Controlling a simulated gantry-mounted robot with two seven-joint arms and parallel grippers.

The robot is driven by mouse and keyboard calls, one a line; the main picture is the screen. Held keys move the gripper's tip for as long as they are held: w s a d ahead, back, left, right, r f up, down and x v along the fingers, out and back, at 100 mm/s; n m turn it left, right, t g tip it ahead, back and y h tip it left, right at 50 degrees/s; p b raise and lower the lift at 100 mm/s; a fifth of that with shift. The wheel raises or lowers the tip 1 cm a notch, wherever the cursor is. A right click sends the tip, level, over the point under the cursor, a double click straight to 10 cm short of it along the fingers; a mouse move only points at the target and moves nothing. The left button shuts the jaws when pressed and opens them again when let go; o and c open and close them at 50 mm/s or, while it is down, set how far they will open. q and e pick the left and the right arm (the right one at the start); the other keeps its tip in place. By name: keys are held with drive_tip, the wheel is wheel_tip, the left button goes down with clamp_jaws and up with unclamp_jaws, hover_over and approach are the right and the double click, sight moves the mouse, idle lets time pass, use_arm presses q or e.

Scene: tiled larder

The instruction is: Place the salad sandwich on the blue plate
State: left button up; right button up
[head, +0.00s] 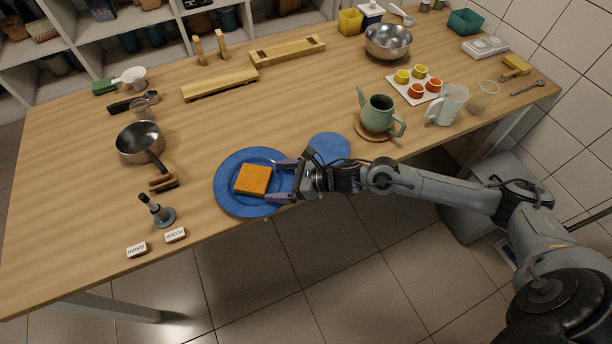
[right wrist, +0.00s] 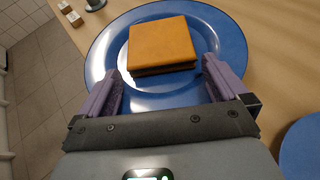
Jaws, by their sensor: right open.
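The salad sandwich (head: 253,179) is a square with an orange-brown top. It lies on the blue plate (head: 228,196), near the front edge of the table. My right gripper (head: 284,180) is open at the plate's right side, its purple fingers pointing at the sandwich. In the right wrist view the sandwich (right wrist: 162,44) sits on the blue plate (right wrist: 232,42), showing a dark layer under its top. The right gripper's fingers (right wrist: 162,84) are spread wide, just short of the sandwich, with nothing between them. My left gripper is not in view.
A round blue mat (head: 330,148) lies right of the plate. A green teapot (head: 378,114) stands behind it on a wooden coaster. A pan (head: 140,141), a dark-handled tool (head: 158,211) and two labelled blocks (head: 176,235) lie left. The table's middle is clear.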

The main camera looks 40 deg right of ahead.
drive_tip(key=p+v, duration=0.1)
drive_tip(key=v, duration=0.7)
drive_tip(key=shift+s+d+r, duration=0.15)
drive_tip(key=shift+s+d, duration=0.1)
drive_tip(key=shift+s+d+r+p, duration=0.3)
drive_tip(key=shift+s+d+p, duration=0.1)
drive_tip(key=shift+s, duration=0.05)
drive_tip(key=shift+s, duration=0.1)
